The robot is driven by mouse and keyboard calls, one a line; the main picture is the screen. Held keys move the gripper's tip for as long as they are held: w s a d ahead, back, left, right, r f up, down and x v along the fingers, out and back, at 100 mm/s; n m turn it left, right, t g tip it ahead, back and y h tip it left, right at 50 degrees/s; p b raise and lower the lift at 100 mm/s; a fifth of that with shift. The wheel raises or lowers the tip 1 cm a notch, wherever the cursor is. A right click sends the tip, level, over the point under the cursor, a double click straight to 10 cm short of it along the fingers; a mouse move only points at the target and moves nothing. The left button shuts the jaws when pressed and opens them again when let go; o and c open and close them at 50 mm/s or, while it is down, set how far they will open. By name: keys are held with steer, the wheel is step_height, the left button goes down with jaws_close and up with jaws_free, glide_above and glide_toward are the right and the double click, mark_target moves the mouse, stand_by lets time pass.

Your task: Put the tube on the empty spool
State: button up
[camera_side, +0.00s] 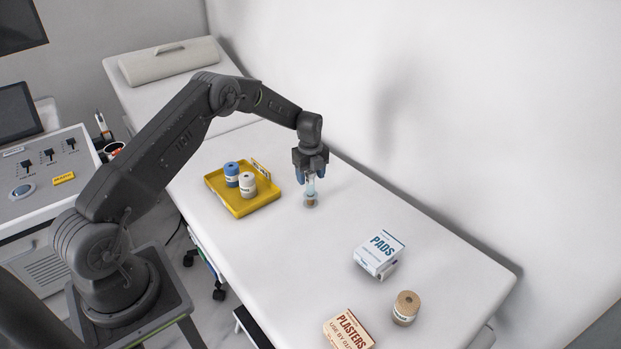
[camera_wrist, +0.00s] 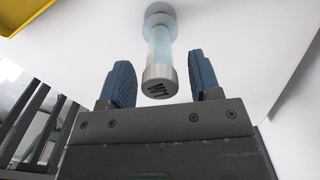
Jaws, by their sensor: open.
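A slim, clear pale-blue tube (camera_side: 311,187) with a grey end cap stands upright on the white couch top, with a brownish part low down and a round foot. In the wrist view the tube (camera_wrist: 160,50) rises between the fingers, its marked cap nearest the camera. My gripper (camera_side: 311,172) is above and around its upper end; in the wrist view the gripper (camera_wrist: 161,80) has open blue fingers, with gaps on both sides of the cap. A blue roll (camera_side: 232,174), a white roll (camera_side: 247,185) and a tan roll (camera_side: 405,308) stand upright. I cannot tell which thing is the empty spool.
A yellow tray (camera_side: 241,211) left of my gripper holds the blue and white rolls. A PADS box (camera_side: 379,256) and a PLASTERS box (camera_side: 347,332) stand near the tan roll. The couch between my gripper and the boxes is clear. A wall runs along the far side.

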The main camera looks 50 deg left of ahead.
steer(key=s+d+r+n, duration=0.2)
steer(key=r, duration=0.6)
steer(key=s+d+r+n+t, duration=0.1)
steer(key=d+r, duration=0.2)
steer(key=r, duration=0.4)
steer(key=s+d+r+n, duration=0.2)
steer(key=r, duration=0.6)
steer(key=s+d+r+n+t, duration=0.2)
steer(key=s+d+r+n, duration=0.35)
steer(key=s+r, duration=0.3)
steer(key=s+d+n+t, duration=0.1)
steer(key=s+d+n, duration=0.1)
steer(key=s, duration=0.5)
steer(key=s+d+n, duration=0.3)
steer(key=s+n, duration=0.1)
steer(key=s, duration=0.3)
steer(key=s+d+f+n+t, duration=0.1)
steer(key=s+d+n, duration=0.2)
steer(key=s, duration=0.4)
steer(key=shift+n+t, duration=0.3)
steer(key=shift+n, duration=0.05)
steer(key=shift+s+f, duration=0.1)
